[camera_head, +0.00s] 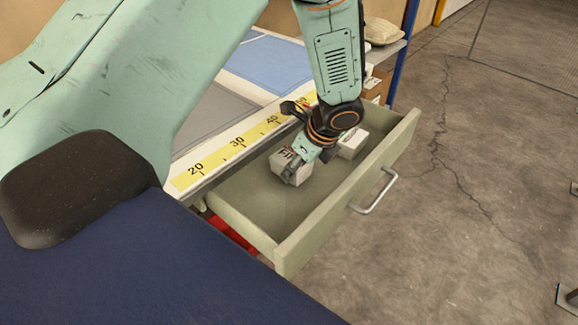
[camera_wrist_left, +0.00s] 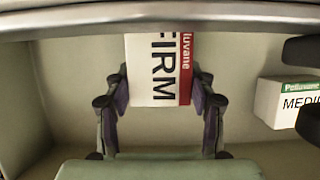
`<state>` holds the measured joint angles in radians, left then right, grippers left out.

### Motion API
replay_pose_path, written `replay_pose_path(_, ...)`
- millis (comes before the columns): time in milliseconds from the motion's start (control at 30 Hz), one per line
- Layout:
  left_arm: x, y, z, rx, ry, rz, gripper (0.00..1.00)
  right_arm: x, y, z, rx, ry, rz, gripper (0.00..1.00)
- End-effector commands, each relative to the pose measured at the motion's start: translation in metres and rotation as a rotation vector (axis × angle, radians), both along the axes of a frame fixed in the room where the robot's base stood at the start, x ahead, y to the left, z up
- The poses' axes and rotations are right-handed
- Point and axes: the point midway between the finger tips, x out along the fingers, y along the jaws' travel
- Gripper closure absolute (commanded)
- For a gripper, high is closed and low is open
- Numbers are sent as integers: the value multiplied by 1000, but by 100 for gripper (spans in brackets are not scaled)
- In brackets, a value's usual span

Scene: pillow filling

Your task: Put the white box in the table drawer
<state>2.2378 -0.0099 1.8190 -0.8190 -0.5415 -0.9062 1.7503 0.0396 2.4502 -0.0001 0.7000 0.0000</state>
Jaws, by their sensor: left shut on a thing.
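My left gripper (camera_wrist_left: 160,105) is shut on a white box (camera_wrist_left: 152,70) with a red stripe and the letters "FIRM". In the head view the white box (camera_head: 285,163) is inside the open table drawer (camera_head: 262,205), below my left gripper (camera_head: 297,170). I cannot tell whether the box touches the drawer floor. A second white box (camera_head: 352,145), labelled "MEDI..." in the wrist view (camera_wrist_left: 278,100), lies in the drawer to the right.
The drawer front with its metal handle (camera_head: 374,192) stands out over the floor. The table top with a yellow ruler strip (camera_head: 238,142) borders the drawer on the left. A pillow (camera_head: 382,31) lies at the back. Open concrete floor is at right.

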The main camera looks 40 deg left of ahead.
Motion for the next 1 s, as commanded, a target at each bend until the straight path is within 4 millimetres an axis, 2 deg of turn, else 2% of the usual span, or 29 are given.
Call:
replay_pose_path(200,2,30,-3,-3,0,4,82,0,0,-10,0,0,0,60)
replay_pose_path(300,2,28,-12,0,1,0,82,0,0,-16,0,0,0,60)
replay_pose_path(733,2,28,-16,0,1,0,82,0,0,-17,0,0,0,60)
replay_pose_path(767,2,28,-16,-1,0,0,43,0,0,-17,0,0,0,60)
replay_pose_path(1000,2,28,-15,-1,1,0,23,0,0,-16,0,0,0,60)
